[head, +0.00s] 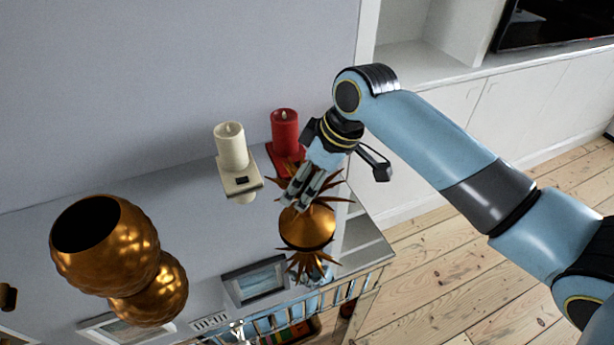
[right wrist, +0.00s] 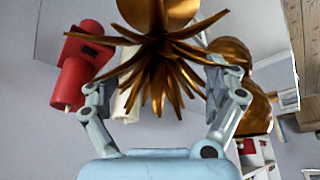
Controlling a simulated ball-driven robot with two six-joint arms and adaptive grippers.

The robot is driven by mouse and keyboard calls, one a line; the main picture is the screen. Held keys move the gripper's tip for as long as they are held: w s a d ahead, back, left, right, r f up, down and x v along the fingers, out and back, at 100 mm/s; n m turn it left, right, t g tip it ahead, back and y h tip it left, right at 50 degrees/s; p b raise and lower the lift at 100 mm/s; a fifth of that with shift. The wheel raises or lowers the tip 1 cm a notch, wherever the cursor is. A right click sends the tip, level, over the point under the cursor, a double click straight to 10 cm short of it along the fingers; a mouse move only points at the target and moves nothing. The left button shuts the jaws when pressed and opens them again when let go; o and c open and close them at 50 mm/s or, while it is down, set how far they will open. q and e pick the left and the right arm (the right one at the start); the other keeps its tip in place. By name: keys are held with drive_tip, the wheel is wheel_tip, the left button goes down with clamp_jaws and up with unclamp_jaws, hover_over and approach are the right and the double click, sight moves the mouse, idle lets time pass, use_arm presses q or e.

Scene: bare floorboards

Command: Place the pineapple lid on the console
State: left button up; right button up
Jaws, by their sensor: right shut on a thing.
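The pineapple lid is a gold dome (head: 306,229) with a crown of pointed leaves. My right gripper (head: 297,193) comes down from above and is shut on the leaves. In the right wrist view the leaves (right wrist: 158,75) fill the space between the two fingers (right wrist: 165,108). The lid is over the right part of the grey console top (head: 362,250). A second spiky shape shows just below the dome and looks like a reflection. I cannot tell whether the lid touches the console. My left gripper is not in view.
A cream candle (head: 231,147) and a red candle (head: 285,133) stand on square holders behind the lid. A large gold bumpy vase (head: 105,240) is at left. White cabinets (head: 520,105) stand at the upper right, above bare floorboards (head: 450,265).

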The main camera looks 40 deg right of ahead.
drive_tip(key=shift+f, duration=0.1)
drive_tip(key=o, duration=1.4)
drive_tip(key=v, duration=1.2)
drive_tip(key=shift+s, duration=0.1)
